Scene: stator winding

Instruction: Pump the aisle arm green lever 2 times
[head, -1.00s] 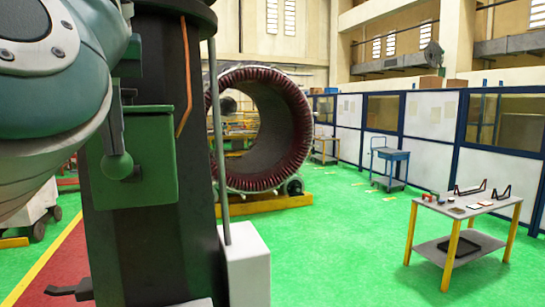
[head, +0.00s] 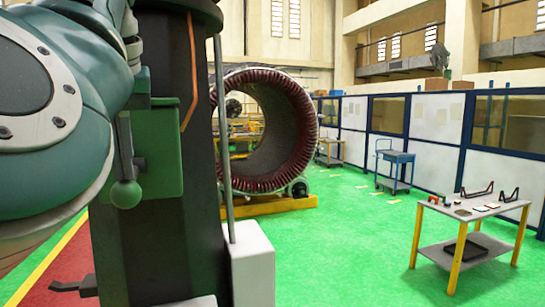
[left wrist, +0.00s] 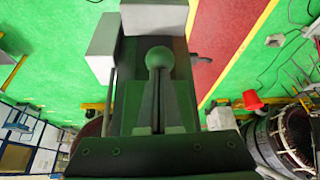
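The green lever's round knob (head: 125,193) shows low in front of the green box on a dark column in the head view. In the head view my left arm covers the left side. My right gripper is not in view.
The dark column (head: 150,250) stands close in front, with a thin grey pole and white box (head: 250,265) beside it. A large stator ring (head: 305,130) is behind. A work table (head: 470,255) stands at right. Green floor (head: 350,240) between is clear.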

